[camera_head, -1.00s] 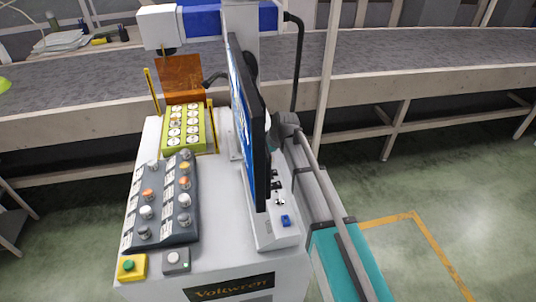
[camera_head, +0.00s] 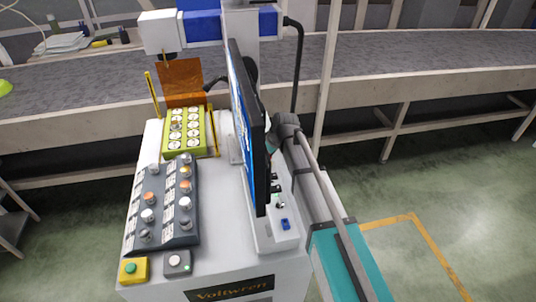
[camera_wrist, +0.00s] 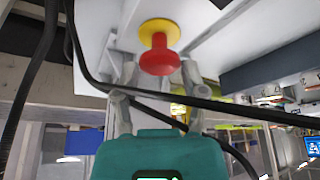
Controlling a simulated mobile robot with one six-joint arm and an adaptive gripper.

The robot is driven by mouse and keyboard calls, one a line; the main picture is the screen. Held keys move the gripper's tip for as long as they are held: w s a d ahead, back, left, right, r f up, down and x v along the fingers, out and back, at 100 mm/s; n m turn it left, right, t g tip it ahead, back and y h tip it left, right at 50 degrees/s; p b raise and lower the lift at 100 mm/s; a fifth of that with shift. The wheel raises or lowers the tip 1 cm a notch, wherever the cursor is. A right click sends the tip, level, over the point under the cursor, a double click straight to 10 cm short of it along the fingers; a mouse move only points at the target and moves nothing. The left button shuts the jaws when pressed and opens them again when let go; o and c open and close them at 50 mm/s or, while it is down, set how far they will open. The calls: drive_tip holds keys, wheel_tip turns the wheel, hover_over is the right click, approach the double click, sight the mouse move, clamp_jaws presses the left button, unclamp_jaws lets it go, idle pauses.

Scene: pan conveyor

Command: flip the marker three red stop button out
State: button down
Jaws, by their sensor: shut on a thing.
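The red stop button (camera_wrist: 160,58) with its yellow collar (camera_wrist: 160,30) shows in the wrist view, mounted on a pale panel (camera_wrist: 215,30). My gripper (camera_wrist: 158,72) has one finger on each side of the red button head and is shut on it. The teal gripper body shows below. In the head view the button and my fingers are hidden; my arm reaches up the right side of the white marker machine (camera_head: 225,255), beside its screen (camera_head: 248,130).
A button panel (camera_head: 163,240) and a yellow-green tray of round pieces (camera_head: 185,132) lie on the machine top. A grey conveyor (camera_head: 420,60) runs behind. A black cable (camera_wrist: 220,105) crosses the wrist view close to my fingers. Floor at right is clear.

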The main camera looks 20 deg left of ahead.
drive_tip(key=shift+a, duration=0.1)
drive_tip(key=c, duration=0.6)
unclamp_jaws()
drive_tip(key=shift+w, duration=0.1)
drive_tip(key=o, duration=0.4)
drive_tip(key=shift+r, duration=0.15)
drive_tip(key=shift+o, duration=0.3)
drive_tip(key=shift+f, duration=0.25)
drive_tip(key=shift+f+b, duration=0.75)
drive_tip(key=shift+b, duration=0.25)
drive_tip(key=p+v, duration=1.3)
drive_tip(key=v, duration=0.1)
drive_tip(key=s+d+f+m+b, duration=0.1)
drive_tip(key=d+m, duration=0.1)
drive_tip(key=d, duration=0.6)
drive_tip(key=s+d+f+m+h+b, duration=0.1)
drive_tip(key=s+d+f+m, duration=0.1)
drive_tip(key=d, duration=0.6)
drive_tip(key=s+d+f+m+h+b, duration=0.1)
drive_tip(key=s+d+m, duration=0.1)
drive_tip(key=d, duration=0.6)
drive_tip(key=shift+s+d+f+m+g, duration=0.2)
drive_tip(key=shift+s+m+g, duration=0.1)
drive_tip(key=shift+m, duration=0.4)
